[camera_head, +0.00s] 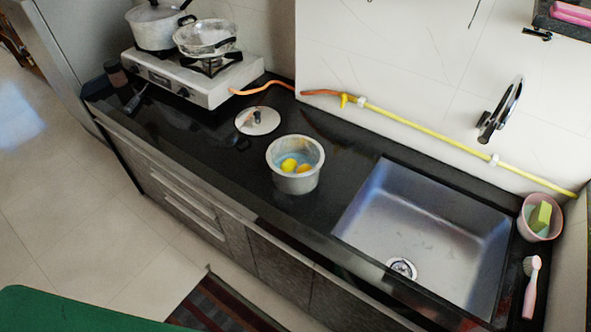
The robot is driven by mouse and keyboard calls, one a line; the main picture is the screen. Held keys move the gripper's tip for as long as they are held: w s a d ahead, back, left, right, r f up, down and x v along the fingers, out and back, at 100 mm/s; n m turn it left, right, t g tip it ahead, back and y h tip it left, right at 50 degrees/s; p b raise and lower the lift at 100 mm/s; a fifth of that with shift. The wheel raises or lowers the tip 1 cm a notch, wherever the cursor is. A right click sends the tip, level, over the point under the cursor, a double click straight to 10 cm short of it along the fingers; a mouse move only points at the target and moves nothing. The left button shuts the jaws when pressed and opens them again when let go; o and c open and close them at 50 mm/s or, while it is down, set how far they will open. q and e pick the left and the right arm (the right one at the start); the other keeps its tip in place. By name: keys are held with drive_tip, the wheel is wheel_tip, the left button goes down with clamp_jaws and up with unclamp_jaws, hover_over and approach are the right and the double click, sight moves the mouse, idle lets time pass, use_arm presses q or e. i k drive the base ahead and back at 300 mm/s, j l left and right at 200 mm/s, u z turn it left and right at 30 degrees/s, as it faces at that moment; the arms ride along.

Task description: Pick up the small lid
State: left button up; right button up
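A small round lid (258,121) with a dark knob lies on the black counter, between the stove and a light pot. The pot (295,176) stands open just in front and to the right of the lid, with yellow pieces (290,165) inside. The lid and the pot are apart. Neither of my grippers shows in the head view.
A gas stove (190,80) with a lidded pot (155,25) and a pan (205,37) stands at the back left. A sink (430,235) is right of the pot. A pink bowl with a sponge (540,217) and a brush (531,285) lie at the right.

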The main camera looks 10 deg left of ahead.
sight(257, 120)
drive_tip(key=j+z, duration=0.15)
drive_tip(key=z, duration=0.25)
drive_tip(key=j+z, duration=0.15)
drive_tip(key=z, duration=0.25)
drive_tip(key=j+z, duration=0.15)
drive_tip(key=j, duration=0.3)
drive_tip(key=j+z, duration=0.15)
drive_tip(key=j, duration=0.3)
drive_tip(key=k+j+z, duration=0.15)
drive_tip(key=j, duration=0.25)
drive_tip(key=j+z, duration=0.2)
drive_tip(key=j, duration=0.25)
drive_tip(key=k+j+z, duration=0.15)
drive_tip(key=j, duration=0.3)
